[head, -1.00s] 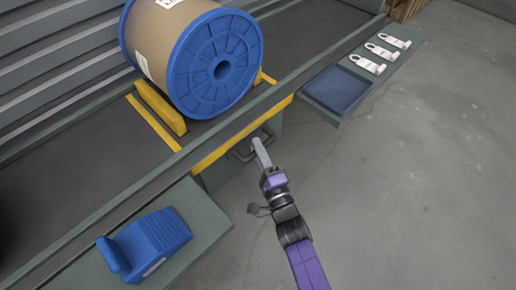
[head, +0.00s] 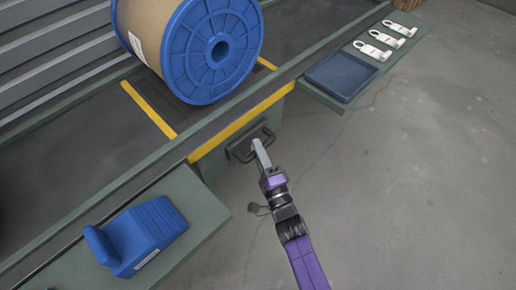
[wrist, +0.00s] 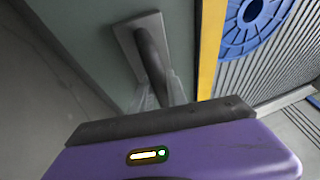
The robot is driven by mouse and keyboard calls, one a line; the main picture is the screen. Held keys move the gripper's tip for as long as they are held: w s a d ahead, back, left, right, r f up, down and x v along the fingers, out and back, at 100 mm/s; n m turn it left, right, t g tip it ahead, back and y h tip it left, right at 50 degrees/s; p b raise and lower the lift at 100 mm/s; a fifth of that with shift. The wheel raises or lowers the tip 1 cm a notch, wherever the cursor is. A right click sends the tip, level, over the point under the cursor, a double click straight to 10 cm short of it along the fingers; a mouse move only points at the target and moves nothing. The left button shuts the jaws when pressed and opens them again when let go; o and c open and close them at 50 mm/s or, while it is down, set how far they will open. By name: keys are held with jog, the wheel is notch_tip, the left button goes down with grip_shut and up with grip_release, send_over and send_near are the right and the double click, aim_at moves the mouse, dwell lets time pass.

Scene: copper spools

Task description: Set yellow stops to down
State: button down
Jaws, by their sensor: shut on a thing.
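The raised yellow stop blocks no longer stand out beside the blue-flanged spool (head: 218,50). A flat yellow strip (head: 147,108) lies left of the spool and a short yellow piece (head: 266,64) shows at its right; I cannot tell whether either is a stop's top or floor marking. A dark grey handle (head: 238,152) sits on the green front panel below the yellow edge. My gripper (head: 259,150) is shut on the handle, which also shows between my fingers in the wrist view (wrist: 150,55). The fingers partly hide the bar.
A blue block-shaped holder (head: 140,238) sits on the left green shelf. An empty dark blue tray (head: 341,76) and several white tags (head: 373,51) lie on the right shelf. The grey floor (head: 420,190) at right is clear.

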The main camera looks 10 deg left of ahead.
jog(key=shift+d+f, duration=0.1)
jog(key=shift+f, duration=0.35)
jog(key=c, duration=1.5)
grip_release()
jog(key=shift+o, duration=0.9)
jog(key=shift+r, duration=0.1)
jog(key=p+v, duration=0.3)
jog(key=v, duration=0.4)
jog(key=shift+s+d, duration=0.2)
jog(key=shift+s, duration=0.15)
